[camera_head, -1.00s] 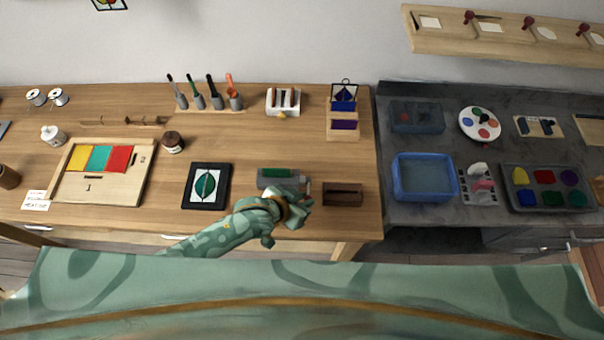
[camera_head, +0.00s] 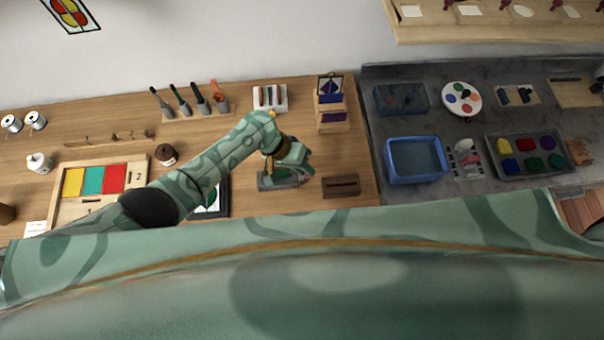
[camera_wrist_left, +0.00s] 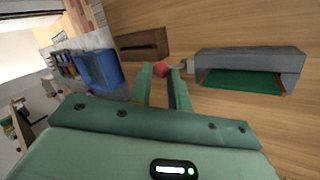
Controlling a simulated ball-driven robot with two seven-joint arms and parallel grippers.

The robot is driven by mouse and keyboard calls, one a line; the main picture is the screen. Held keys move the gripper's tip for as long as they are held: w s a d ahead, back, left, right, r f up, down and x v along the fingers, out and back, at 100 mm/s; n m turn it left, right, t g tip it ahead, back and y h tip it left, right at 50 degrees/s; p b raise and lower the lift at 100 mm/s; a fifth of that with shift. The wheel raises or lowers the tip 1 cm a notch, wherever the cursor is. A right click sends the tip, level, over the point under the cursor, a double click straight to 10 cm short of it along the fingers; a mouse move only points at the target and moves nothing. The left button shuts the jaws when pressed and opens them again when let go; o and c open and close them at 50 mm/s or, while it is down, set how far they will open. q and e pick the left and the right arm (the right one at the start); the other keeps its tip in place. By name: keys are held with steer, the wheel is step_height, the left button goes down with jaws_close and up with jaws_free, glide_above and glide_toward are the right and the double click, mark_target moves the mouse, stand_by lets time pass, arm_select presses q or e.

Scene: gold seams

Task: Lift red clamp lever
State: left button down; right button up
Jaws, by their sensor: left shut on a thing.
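The grey clamp (camera_wrist_left: 250,58) lies on the wooden bench with a green piece in its opening; in the head view its grey body (camera_head: 266,184) is partly hidden by my left arm. The red clamp lever's knob (camera_wrist_left: 160,69) shows between the fingertips of my left gripper (camera_wrist_left: 160,74), which is shut on it at the clamp's end. In the head view the left gripper (camera_head: 303,168) is over the clamp's right part, and the fingertips are hard to make out. My right gripper is not in view.
A dark brown slotted block (camera_head: 341,187) stands close to the right of the clamp. A dark-framed leaf picture (camera_head: 218,200) lies to the left, partly under my arm. A blue tray (camera_head: 414,160) sits on the grey counter further right.

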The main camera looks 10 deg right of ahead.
arm_select(q)
steer(key=shift+w+g, duration=0.3)
steer(key=shift+w, duration=0.1)
steer(key=c, duration=1.3)
jaws_free()
steer(key=p+v, duration=0.4)
steer(key=v, duration=1.2)
steer(key=shift+w+p, duration=0.25)
steer(key=shift+p, duration=0.1)
steer(key=shift+a, duration=0.15)
